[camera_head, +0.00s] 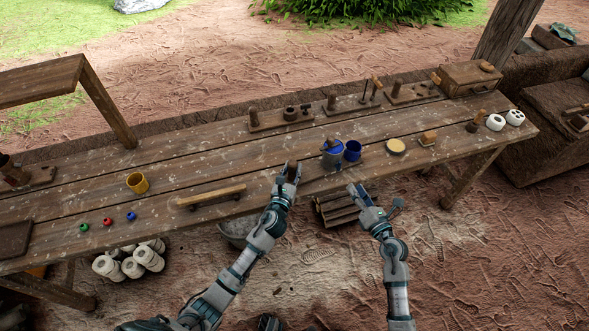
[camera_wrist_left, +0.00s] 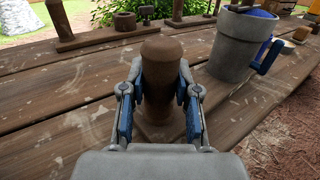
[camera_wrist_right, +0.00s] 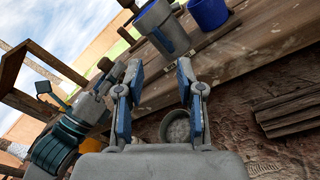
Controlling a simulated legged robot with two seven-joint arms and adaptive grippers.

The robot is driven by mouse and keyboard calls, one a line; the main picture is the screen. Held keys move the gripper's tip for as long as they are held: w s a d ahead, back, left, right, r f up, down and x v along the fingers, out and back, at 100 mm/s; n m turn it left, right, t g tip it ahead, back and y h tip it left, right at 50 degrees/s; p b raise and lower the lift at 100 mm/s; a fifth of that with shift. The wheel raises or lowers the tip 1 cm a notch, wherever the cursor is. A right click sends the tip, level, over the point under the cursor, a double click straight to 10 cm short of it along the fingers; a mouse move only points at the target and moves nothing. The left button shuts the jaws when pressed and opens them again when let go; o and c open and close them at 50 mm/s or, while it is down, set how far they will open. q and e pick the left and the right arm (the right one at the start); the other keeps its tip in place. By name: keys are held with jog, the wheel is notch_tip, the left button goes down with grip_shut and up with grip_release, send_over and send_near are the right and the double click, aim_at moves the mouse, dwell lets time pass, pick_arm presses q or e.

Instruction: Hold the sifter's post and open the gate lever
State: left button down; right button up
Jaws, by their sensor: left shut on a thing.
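The sifter is a grey, bucket-like vessel (camera_head: 332,157) with blue inside, near the front of the bench. It also shows in the left wrist view (camera_wrist_left: 238,48) and the right wrist view (camera_wrist_right: 163,28). A blue bar (camera_wrist_left: 268,56) on its right side may be the gate lever; I cannot be sure. A brown wooden post (camera_wrist_left: 163,72) stands upright to the left of the vessel. My left gripper (camera_head: 290,174) is shut around this post. My right gripper (camera_head: 362,194) is open and empty, off the bench's front edge, below and right of the vessel.
A blue cup (camera_head: 353,150) stands right of the vessel. A wooden bar on feet (camera_head: 212,197) lies left of my left gripper. Wooden stands (camera_head: 280,117) line the back. A grey bucket (camera_wrist_right: 180,128) and stacked wood (camera_head: 338,207) sit below the bench edge.

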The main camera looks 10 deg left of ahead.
jog(key=shift+w+d+r, duration=0.1)
jog(key=shift+r, duration=0.05)
jog(key=c, duration=0.4)
jog(key=d+r+m+t, duration=0.1)
jog(key=m, duration=0.1)
jog(key=w+d+r+m+t, duration=0.1)
jog(key=m, duration=0.1)
jog(key=w+d+r+m+t+h, duration=0.1)
jog(key=m, duration=0.1)
jog(key=shift+w+d+r, duration=0.1)
jog(key=shift+d+r, duration=0.15)
jog(key=shift+r, duration=0.05)
grip_shut()
jog(key=w+d+m+t+h, duration=0.4)
jog(key=d+m+h, duration=0.55)
jog(key=m, duration=0.75)
jog(key=w+d+f+m+g+y, duration=0.3)
jog(key=f+m+g, duration=0.55)
jog(key=m, duration=0.65)
jog(key=s+a+r+m+g+y, duration=0.1)
jog(key=s+a+r+m+y, duration=0.1)
jog(key=a+y, duration=0.2)
jog(key=s+a+r+m+y, duration=0.2)
jog(key=a+m+y, duration=0.1)
jog(key=y, duration=0.4)
jog(key=shift+a+r+m+g, duration=0.25)
jog(key=shift+a+m+g, duration=0.1)
jog(key=shift+a, duration=0.55)
